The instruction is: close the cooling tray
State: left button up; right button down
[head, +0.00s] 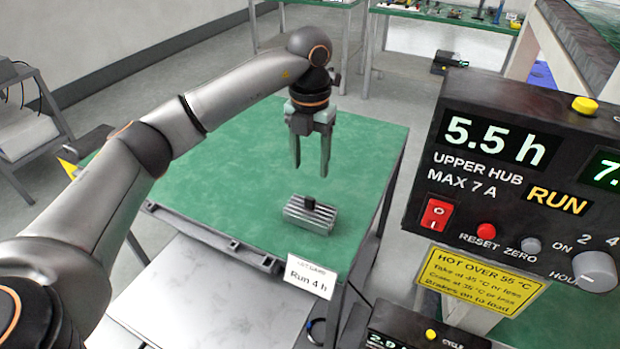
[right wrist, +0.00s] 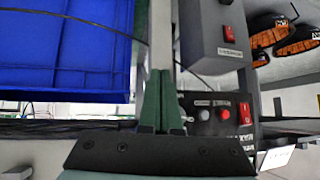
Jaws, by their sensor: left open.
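I cannot make out for certain which part is the cooling tray. A green-topped table (head: 235,175) stands in the middle of the head view, with a silver finned metal block (head: 311,217) with a black knob lying on it. My left gripper (head: 311,160) is open and empty, pointing down above the block and apart from it. My right gripper (right wrist: 159,100) shows in the right wrist view with its fingers together and nothing visible between them.
A black control box (head: 470,195) with a red switch and displays fills the right side. A yellow warning label (head: 480,285) hangs below it. A "Run 4 h" card (head: 309,279) is at the table's front corner. A blue bin (right wrist: 65,50) is upper left in the wrist view.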

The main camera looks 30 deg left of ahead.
aim_at(195, 293)
jog(key=k, duration=1)
